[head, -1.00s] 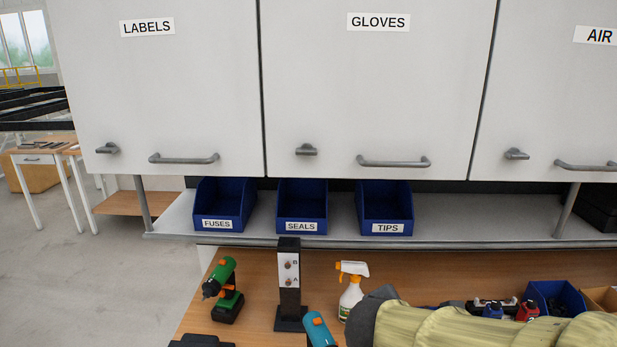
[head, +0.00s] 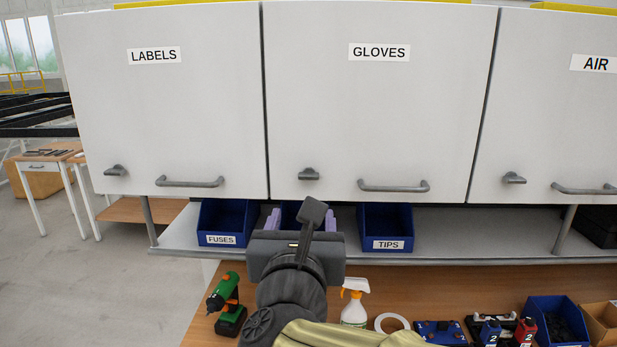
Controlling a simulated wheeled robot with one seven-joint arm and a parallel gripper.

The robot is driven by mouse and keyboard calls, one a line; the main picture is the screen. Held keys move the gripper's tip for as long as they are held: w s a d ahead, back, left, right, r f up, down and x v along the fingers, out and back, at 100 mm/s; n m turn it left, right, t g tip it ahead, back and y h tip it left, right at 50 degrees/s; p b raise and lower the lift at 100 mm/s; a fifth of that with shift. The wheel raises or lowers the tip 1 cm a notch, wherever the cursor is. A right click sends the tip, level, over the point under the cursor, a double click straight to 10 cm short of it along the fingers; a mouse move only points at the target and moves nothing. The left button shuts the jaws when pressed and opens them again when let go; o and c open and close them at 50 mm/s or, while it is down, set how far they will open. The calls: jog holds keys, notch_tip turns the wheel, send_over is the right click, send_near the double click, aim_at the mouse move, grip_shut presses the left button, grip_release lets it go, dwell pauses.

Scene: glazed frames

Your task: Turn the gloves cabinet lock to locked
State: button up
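The gloves cabinet door (head: 375,110) is shut, with a GLOVES label (head: 379,52) near its top. Its lock (head: 308,174) is a small grey knob at the lower left of the door, with its grip lying roughly sideways. A grey bar handle (head: 394,187) is to its right. My gripper (head: 303,217) is just below the lock in the head view, apart from it, pointing toward the cabinets. Its purple fingers stand wide apart with nothing seen between them. My wrist hides part of the fingers and most of the SEALS bin.
The LABELS cabinet (head: 165,110) and AIR cabinet (head: 555,110) have similar knobs and handles. Below are the blue FUSES bin (head: 221,224) and TIPS bin (head: 386,228) on a shelf. A green drill (head: 226,300) and spray bottle (head: 354,303) stand on the bench.

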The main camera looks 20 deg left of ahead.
aim_at(309, 177)
jog(key=p+x, duration=0.5)
jog(key=x, duration=1.1)
jog(key=shift+r+p, duration=0.15)
jog(key=shift+p, duration=0.2)
jog(key=shift+w, duration=0.7)
jog(key=shift+s, duration=0.2)
jog(key=shift+s+a, duration=0.1)
jog(key=shift+s, duration=0.05)
jog(key=c, duration=1)
